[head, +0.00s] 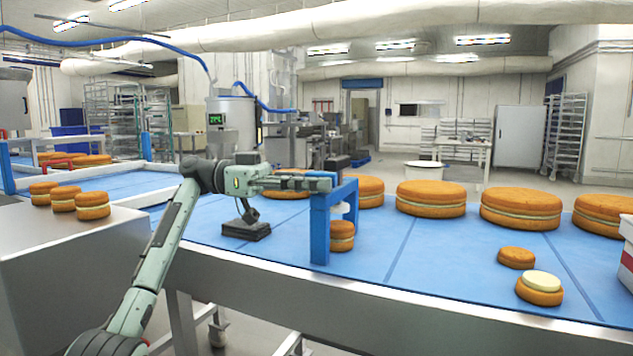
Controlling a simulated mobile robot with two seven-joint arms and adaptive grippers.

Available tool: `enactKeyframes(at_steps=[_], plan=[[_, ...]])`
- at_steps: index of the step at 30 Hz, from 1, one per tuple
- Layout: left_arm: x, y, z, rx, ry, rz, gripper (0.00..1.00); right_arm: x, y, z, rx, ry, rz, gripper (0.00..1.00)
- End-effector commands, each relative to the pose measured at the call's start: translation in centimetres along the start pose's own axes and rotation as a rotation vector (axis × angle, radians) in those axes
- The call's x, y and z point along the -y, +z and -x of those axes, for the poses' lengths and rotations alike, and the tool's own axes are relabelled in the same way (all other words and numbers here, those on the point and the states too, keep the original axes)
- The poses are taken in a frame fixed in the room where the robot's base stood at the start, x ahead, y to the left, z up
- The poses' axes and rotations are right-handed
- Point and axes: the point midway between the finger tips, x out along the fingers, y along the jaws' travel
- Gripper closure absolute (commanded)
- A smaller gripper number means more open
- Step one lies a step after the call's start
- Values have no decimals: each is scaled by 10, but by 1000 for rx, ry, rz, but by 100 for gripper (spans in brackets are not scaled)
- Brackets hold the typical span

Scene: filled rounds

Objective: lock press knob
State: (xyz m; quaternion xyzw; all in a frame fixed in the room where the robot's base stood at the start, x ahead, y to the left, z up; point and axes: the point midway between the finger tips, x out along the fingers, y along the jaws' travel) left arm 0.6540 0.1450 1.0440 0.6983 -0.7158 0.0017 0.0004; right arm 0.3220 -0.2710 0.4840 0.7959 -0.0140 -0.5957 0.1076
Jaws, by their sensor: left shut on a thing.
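The press is a blue frame (320,230) standing on the blue belt, with a pale plate (340,207) under its top bar. A small filled round (341,236) sits beneath that plate. My left gripper (320,183) reaches in from the left, level, with its fingertips at the top of the frame. It is shut on the press knob, which its fingers hide almost fully. I cannot tell how far the knob is turned. My right gripper is not in view.
A dark block with a grey-green piece (246,230) stands on the blue belt (420,260) below my wrist. Large filled rounds (431,198) line the back. A plain round (516,257) and a cream-topped one (540,289) lie front right. Small rounds (93,206) sit at left.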

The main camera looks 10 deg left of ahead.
Motion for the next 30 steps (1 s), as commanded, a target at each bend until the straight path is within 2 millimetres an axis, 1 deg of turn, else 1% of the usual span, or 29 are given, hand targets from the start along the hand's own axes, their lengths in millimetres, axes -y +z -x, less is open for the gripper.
enactKeyframes(at_steps=[6,12,19,27,28,30], plan=[[1,0,-1,1,115,4,100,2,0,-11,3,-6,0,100],[1,1,-1,4,170,3,100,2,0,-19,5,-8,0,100],[1,3,-2,6,188,4,100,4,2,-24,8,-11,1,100],[0,4,-2,7,188,5,100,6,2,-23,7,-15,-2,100],[0,4,-2,7,188,5,78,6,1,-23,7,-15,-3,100],[0,4,-2,7,188,5,69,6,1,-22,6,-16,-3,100]])
